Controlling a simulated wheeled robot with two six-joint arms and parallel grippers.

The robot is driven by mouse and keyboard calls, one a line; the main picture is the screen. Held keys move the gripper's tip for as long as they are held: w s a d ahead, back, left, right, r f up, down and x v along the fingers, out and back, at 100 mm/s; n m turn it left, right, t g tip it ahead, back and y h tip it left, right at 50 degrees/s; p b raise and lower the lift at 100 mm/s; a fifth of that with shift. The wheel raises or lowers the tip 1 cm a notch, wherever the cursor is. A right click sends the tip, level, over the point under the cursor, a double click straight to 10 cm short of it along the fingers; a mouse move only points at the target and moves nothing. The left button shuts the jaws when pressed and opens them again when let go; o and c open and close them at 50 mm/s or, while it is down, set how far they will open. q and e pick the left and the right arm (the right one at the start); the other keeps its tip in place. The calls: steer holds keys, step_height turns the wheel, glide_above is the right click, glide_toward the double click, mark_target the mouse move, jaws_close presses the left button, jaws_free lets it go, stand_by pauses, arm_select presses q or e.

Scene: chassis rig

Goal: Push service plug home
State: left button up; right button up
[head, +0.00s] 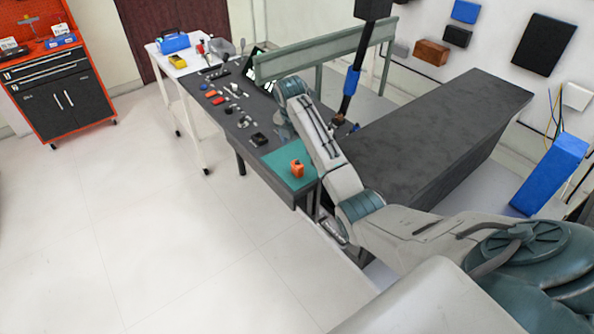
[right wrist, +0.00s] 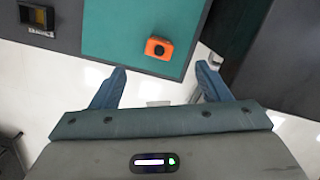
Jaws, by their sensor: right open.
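An orange block with a dark round spot, which looks like the service plug (head: 297,169), sits on the teal mat (head: 279,158) at the near end of the grey bench. In the right wrist view the orange plug (right wrist: 158,48) is near the mat's (right wrist: 120,30) lower right corner, beyond the fingertips. My right gripper (head: 284,132) is partly hidden by its own arm in the head view. My left gripper is not in view.
A black box (head: 258,139) lies beside the mat, and several tools lie farther along the bench. A long dark table (head: 440,130) stands to the right. A green-grey rail (head: 325,50) crosses behind my arm. The floor (head: 130,220) at the left is clear.

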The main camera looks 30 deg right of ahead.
mark_target(297, 161)
steer(key=f, duration=0.3)
steer(key=shift+w+d+f+p, duration=0.25)
steer(key=shift+w+f+p, duration=0.1)
steer(key=shift+f, duration=0.2)
step_height(297, 161, down, 4)
steer(key=shift+s+d+f+p, duration=0.1)
steer(key=shift+f+p, duration=0.05)
steer(key=shift+p, duration=1)
steer(key=shift+d+f, duration=0.1)
steer(key=shift+f, duration=0.3)
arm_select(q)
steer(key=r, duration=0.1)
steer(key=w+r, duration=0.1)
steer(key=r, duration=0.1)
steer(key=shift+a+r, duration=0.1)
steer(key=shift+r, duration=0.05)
arm_select(e)
steer(key=c, duration=1.1)
